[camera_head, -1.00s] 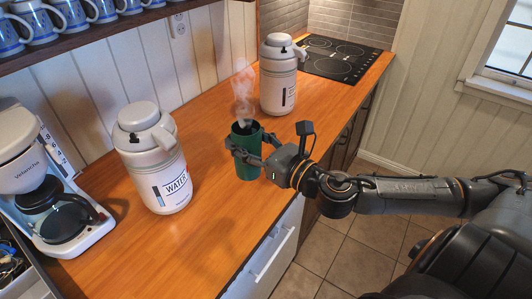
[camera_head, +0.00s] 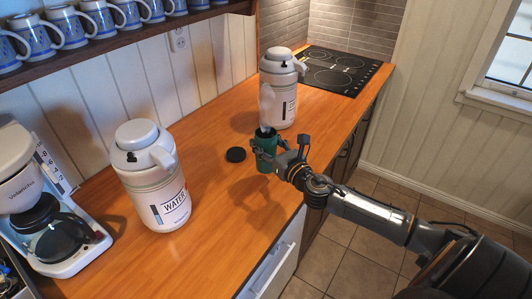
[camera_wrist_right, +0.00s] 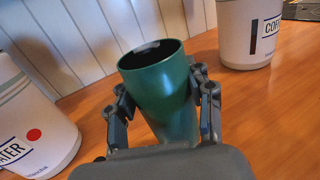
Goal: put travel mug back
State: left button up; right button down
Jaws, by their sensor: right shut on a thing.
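The travel mug is a green, lidless cylinder (camera_head: 266,161) with a dark inside and pale vapour above it. My right gripper (camera_head: 267,152) is shut around its sides. In the right wrist view the mug (camera_wrist_right: 162,85) stands between the two fingers (camera_wrist_right: 162,105), open top up and slightly tilted in the picture. I cannot tell whether its base touches the counter. My left gripper is not in view.
On the wooden counter (camera_head: 215,240), a white WATER flask (camera_head: 150,180) stands at front left and another flask (camera_head: 278,95) behind the mug. The coffee maker (camera_head: 50,215) is far left, the hob (camera_head: 340,68) at the back. Blue-white mugs (camera_head: 105,20) line a shelf. The front middle counter is clear.

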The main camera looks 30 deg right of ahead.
aim_at(266, 151)
jog(key=shift+w+d+f, duration=0.25)
jog(key=shift+w+f, duration=0.2)
jog(key=shift+f, duration=0.05)
notch_tip(266, 151, down, 3)
jog(key=shift+w+d+f+b, duration=0.1)
jog(key=shift+b, duration=0.4)
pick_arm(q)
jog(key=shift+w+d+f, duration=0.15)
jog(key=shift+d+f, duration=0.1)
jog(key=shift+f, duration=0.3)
pick_arm(e)
jog(key=shift+f, duration=0.25)
jog(key=c, duration=0.5)
grip_release()
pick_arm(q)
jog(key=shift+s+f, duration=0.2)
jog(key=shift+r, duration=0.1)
